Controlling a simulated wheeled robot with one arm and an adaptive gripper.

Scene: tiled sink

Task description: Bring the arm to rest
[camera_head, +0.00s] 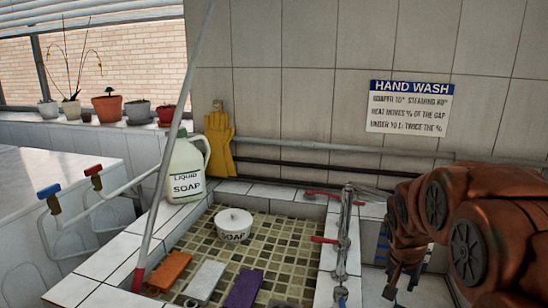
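My rust-orange arm (480,215) enters from the right edge and bends down beside the sink's right side. My gripper (395,283) hangs at its lower end, pointing down, to the right of the tap. It is small and dark in this view, and I cannot tell whether its fingers are open or shut. I see nothing clearly held in it. Part of the gripper and wrist is hard to make out against the arm links.
The tap (344,235) with red handles stands close left of my gripper. The tiled sink (268,252) holds a soap tub (233,224) and orange, white and purple blocks. A soap jug (184,168), yellow glove (219,145) and leaning pole (176,125) are left.

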